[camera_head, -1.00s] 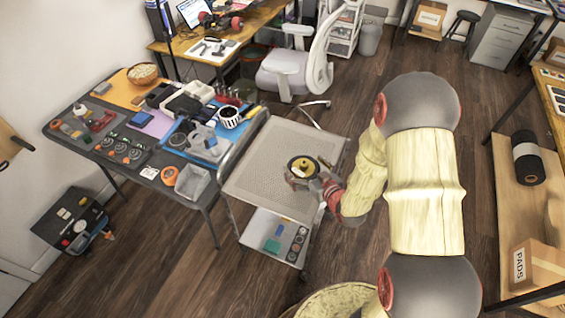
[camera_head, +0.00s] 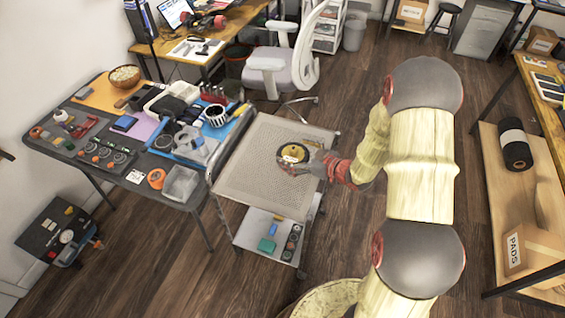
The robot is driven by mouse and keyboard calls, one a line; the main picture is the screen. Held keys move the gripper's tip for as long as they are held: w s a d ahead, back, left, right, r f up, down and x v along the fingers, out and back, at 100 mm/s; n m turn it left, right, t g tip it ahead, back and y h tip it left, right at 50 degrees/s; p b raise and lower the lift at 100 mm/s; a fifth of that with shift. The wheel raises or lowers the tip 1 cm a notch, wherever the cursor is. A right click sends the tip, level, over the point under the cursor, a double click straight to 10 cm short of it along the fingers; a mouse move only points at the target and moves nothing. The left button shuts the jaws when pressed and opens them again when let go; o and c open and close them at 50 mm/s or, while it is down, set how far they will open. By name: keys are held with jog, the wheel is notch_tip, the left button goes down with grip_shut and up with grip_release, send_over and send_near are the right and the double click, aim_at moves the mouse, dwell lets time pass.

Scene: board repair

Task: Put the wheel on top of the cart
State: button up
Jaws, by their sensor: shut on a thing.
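The wheel (camera_head: 294,153) has a black rim and a yellow centre. It is over the right part of the cart's (camera_head: 250,160) grey mesh top. My gripper (camera_head: 297,165) reaches in from the right and is shut on the wheel's near right side. The view does not show clearly whether the wheel touches the mesh or is held slightly above it. The fingertips are small and partly hidden against the wheel.
The cluttered work table (camera_head: 185,205) stands left of the cart, with a clear bin (camera_head: 181,184) near its corner. An office chair (camera_head: 285,65) stands behind. The cart's lower shelf (camera_head: 255,232) holds small wheels and coloured blocks. Floor is open right of the cart.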

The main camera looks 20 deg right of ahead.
aim_at(283, 154)
jog(key=w+a+f, duration=0.1)
jog(key=f, duration=0.1)
jog(key=w+f+b, duration=0.1)
jog(key=w+f, duration=0.1)
jog(key=w+a+f+b, duration=0.1)
jog(key=f, duration=0.1)
jog(key=shift+w+a+f, duration=0.1)
jog(key=shift+w+a, duration=0.2)
jog(key=shift+w, duration=0.1)
jog(key=shift+f+b, duration=0.95)
jog(key=shift+f, duration=0.55)
jog(key=shift+f, duration=0.1)
jog(key=o, duration=1.1)
jog(key=shift+o, duration=0.2)
